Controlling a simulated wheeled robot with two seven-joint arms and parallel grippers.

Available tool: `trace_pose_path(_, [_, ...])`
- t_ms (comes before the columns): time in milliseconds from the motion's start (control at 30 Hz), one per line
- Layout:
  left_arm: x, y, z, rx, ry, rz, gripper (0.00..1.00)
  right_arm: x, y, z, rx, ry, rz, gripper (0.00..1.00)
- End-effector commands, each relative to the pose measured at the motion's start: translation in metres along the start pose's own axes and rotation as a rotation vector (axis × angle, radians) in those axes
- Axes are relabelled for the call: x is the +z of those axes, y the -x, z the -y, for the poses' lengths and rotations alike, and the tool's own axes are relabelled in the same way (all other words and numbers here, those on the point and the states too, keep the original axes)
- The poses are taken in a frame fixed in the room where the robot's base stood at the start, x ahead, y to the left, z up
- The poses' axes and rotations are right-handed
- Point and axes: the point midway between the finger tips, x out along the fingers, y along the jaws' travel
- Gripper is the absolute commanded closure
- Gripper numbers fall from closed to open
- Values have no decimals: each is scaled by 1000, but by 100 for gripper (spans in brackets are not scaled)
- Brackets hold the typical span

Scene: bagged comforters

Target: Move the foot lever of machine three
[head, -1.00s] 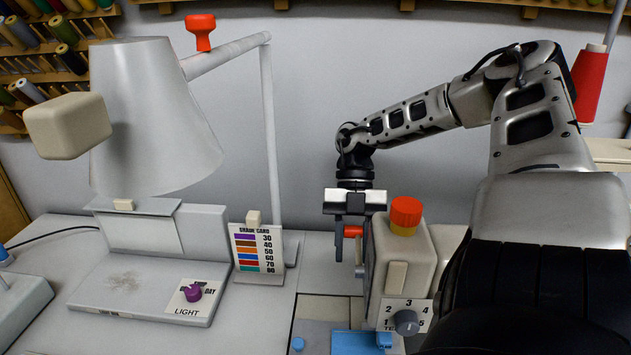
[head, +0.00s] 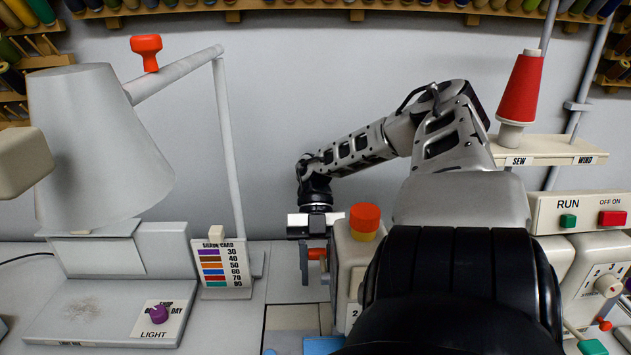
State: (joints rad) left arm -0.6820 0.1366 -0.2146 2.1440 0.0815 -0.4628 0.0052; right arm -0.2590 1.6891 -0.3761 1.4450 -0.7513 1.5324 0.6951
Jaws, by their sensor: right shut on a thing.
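My right gripper (head: 314,262) points down behind and to the left of a pale sewing machine head (head: 352,256). It is shut on a small orange-red lever (head: 317,254) at the machine's rear left side. The machine head has an orange-and-yellow knob (head: 365,220) on top and a numbered plate on its front, partly hidden by my arm. No number naming the machine is readable. My left gripper is out of view.
A lamp (head: 95,145) and a shade card (head: 225,267) stand at left. At right are a red thread spool (head: 521,88), a RUN panel (head: 580,212) and a numbered dial (head: 607,286). My right arm hides the centre right.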

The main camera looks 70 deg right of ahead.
Motion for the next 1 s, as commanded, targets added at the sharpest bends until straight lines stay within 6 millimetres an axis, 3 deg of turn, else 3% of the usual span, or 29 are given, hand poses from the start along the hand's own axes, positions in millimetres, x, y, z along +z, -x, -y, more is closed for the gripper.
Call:
trace_pose_path(500, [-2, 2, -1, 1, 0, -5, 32, -2, -7, 1, -4, 1, -18, 100])
trace_pose_path(533, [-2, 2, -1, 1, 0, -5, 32, -2, -7, 1, -4, 1, -18, 65])
trace_pose_path(600, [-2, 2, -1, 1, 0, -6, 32, -2, -7, 1, -4, 1, -17, 45])
trace_pose_path(1000, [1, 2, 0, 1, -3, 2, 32, -2, 1, 0, -5, 1, -8, 45])
